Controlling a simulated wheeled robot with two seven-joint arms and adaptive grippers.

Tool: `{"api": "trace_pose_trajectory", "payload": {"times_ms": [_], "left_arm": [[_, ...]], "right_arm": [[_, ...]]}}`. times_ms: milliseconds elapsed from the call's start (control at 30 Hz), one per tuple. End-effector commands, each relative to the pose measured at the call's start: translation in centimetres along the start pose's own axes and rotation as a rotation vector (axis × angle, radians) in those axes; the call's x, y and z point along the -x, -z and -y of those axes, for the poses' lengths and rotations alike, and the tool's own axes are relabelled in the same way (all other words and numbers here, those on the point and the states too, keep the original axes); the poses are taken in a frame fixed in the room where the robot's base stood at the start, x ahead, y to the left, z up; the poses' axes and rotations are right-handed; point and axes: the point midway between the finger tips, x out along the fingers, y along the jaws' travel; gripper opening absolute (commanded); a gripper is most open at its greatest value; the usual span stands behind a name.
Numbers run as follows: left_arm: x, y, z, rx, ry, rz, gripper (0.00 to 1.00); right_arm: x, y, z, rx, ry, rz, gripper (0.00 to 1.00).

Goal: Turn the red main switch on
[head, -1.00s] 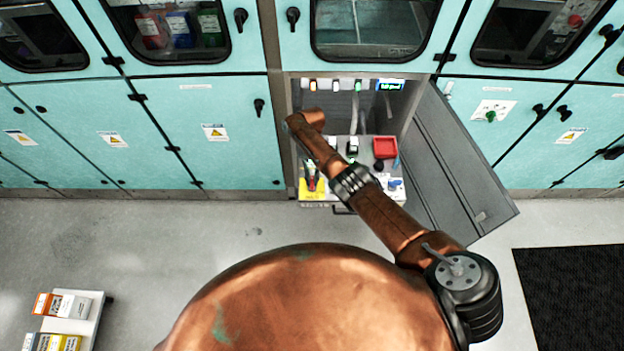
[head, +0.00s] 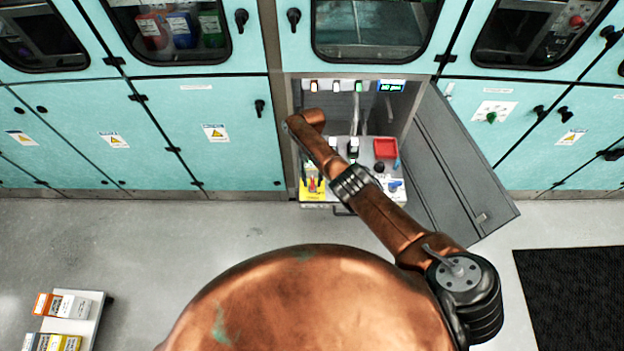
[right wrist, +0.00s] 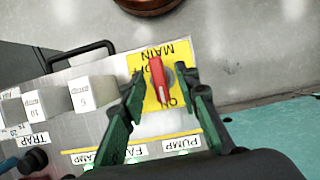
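The red main switch (right wrist: 157,82) sits on a yellow plate (right wrist: 146,99) marked MAIN, with OFF and ON lettering, upside down in the right wrist view. Its red handle lies nearly lengthwise, one end close to the ON lettering. My right gripper (right wrist: 168,84) is open, its green fingers on either side of the handle with gaps visible; contact is unclear. In the head view the right gripper (head: 312,174) is small over the yellow plate (head: 312,196) at the panel's left end, partly behind my arm. My left gripper is not in view.
An open grey door (head: 455,170) stands right of the bay. A red tray (head: 385,148) and a lit display (head: 391,87) are in the bay.

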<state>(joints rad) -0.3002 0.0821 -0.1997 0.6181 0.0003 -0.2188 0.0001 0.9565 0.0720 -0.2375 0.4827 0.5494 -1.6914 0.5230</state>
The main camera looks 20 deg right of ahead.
Motion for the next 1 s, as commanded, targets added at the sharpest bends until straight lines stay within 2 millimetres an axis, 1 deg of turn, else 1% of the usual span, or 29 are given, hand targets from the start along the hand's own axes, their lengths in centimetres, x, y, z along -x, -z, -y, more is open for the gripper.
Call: {"api": "trace_pose_trajectory", "payload": {"times_ms": [167, 400, 500, 600, 767, 1000], "left_arm": [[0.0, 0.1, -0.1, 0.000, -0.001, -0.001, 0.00], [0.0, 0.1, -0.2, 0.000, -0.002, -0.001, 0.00], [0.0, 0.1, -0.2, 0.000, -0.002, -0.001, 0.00], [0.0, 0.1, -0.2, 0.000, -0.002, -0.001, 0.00], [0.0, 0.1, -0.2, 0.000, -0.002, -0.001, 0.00], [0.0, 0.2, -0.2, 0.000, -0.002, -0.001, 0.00]], "right_arm": [[2.1, 0.1, 0.0, 0.000, 0.001, -0.004, 0.29], [7.3, 0.1, 0.1, 0.000, 0.002, -0.005, 0.29], [9.1, 0.1, 0.1, 0.000, 0.002, -0.004, 0.29], [10.5, 0.0, 0.1, 0.001, 0.000, -0.002, 0.29], [11.7, 0.0, 0.1, 0.001, 0.001, -0.002, 0.29], [11.9, 0.0, 0.1, 0.001, 0.000, -0.002, 0.29]]}}
